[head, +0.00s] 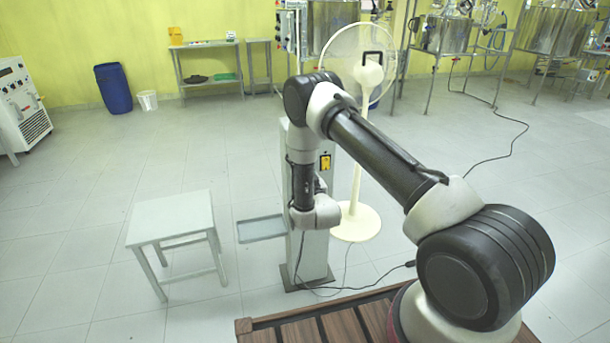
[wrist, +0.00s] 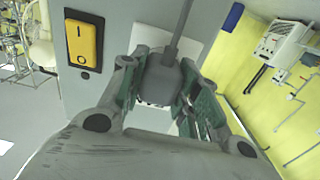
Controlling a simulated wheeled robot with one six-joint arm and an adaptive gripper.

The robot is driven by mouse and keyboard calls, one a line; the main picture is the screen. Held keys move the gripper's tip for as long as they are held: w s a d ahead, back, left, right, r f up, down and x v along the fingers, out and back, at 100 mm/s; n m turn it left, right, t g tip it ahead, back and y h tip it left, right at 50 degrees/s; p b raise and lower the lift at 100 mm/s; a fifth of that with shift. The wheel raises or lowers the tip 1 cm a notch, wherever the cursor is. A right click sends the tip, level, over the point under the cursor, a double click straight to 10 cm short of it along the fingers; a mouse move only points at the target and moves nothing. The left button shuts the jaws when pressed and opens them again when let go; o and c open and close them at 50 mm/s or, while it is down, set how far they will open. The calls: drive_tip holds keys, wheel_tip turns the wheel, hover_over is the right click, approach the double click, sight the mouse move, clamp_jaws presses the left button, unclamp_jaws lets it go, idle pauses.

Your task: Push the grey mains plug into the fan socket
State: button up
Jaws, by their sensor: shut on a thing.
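In the wrist view my gripper (wrist: 159,78) is shut on the grey mains plug (wrist: 158,86), with one finger on each side. The plug's grey cable (wrist: 181,22) runs from it to the top edge. A white plate (wrist: 145,35), which looks like the fan socket, lies behind the plug on the grey post (wrist: 75,85). The plug and fingers cover much of the plate, so holes and pins are hidden. I cannot tell whether plug and socket touch. In the head view my arm hides the gripper, plug and socket in front of the post (head: 308,245).
A yellow switch (wrist: 85,42) on a black plate sits beside the socket; it also shows in the head view (head: 325,162). The white fan (head: 361,222) stands behind the post. A small white table (head: 172,217) and a grey tray (head: 260,229) are left of it. Cables lie on the floor.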

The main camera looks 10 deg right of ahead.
drive_tip(key=shift+w+r, duration=0.25)
drive_tip(key=shift+w, duration=0.25)
clamp_jaws()
idle(0.5)
drive_tip(key=o, duration=1.2)
unclamp_jaws()
drive_tip(key=shift+f, duration=0.15)
drive_tip(key=shift+s+f, duration=0.1)
drive_tip(key=shift+s, duration=0.35)
drive_tip(key=shift+s+d, duration=0.1)
drive_tip(key=shift+s, duration=4.05)
